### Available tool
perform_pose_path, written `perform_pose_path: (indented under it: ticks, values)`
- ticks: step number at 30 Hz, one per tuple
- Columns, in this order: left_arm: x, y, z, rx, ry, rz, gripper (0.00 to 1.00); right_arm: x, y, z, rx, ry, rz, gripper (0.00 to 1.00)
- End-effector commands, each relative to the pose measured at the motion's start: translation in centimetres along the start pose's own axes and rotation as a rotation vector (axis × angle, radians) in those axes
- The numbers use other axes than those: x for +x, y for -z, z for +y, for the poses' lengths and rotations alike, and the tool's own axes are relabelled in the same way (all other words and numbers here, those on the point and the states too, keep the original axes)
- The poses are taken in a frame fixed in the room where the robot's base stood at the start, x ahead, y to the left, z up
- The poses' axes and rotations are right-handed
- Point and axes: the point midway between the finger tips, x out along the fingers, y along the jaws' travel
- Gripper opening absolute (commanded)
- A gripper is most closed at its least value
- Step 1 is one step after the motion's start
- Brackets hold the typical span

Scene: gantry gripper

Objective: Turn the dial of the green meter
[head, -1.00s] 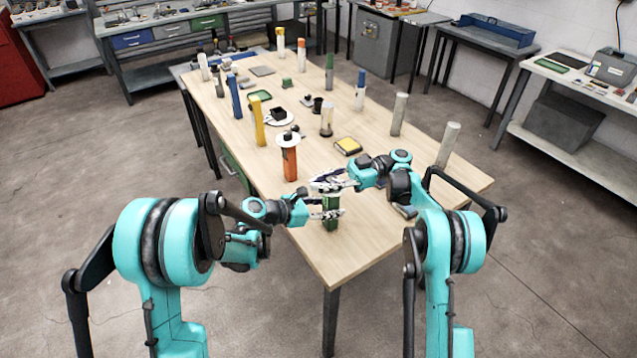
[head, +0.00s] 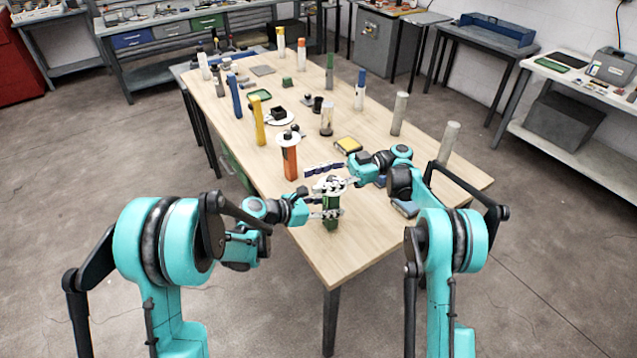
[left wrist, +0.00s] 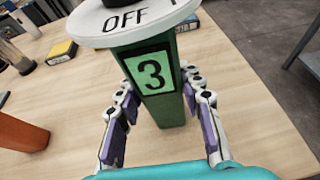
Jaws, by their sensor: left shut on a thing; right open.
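The green meter (head: 331,223) stands upright near the front edge of the wooden table. In the left wrist view the green meter (left wrist: 166,107) carries a "3" label, with a white disc (left wrist: 120,34) marked "OFF" and part of a black knob (left wrist: 136,5) on top. My left gripper (head: 328,214) is shut on its post, one finger on each side; it also shows in the left wrist view (left wrist: 162,130). My right gripper (head: 319,178) is open at the height of the meter's top, its fingers spread apart. The dial is small and partly hidden there in the head view.
An orange post meter (head: 290,163) stands to the left behind the green one. A yellow-and-black box (head: 348,145) lies behind my right gripper. Grey posts (head: 448,142) stand at the right edge. The table front (head: 365,235) right of the meter is clear.

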Motion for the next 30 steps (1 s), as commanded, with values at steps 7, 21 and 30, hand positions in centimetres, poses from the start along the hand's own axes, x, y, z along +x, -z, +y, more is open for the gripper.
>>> perform_pose_path:
  ticks: [7,21,30]
  values:
    - [0.0,0.0,0.0,0.0,-0.001,0.001,0.0,0.1,5.1,0.0,0.0,0.0,0.0,0.45]
    - [0.0,0.0,0.1,0.0,-0.001,0.0,0.0,0.1,8.7,0.0,0.0,0.001,0.0,0.45]
    - [0.0,0.0,0.1,0.0,-0.001,0.0,0.0,0.1,8.6,0.0,0.0,0.001,0.0,0.45]
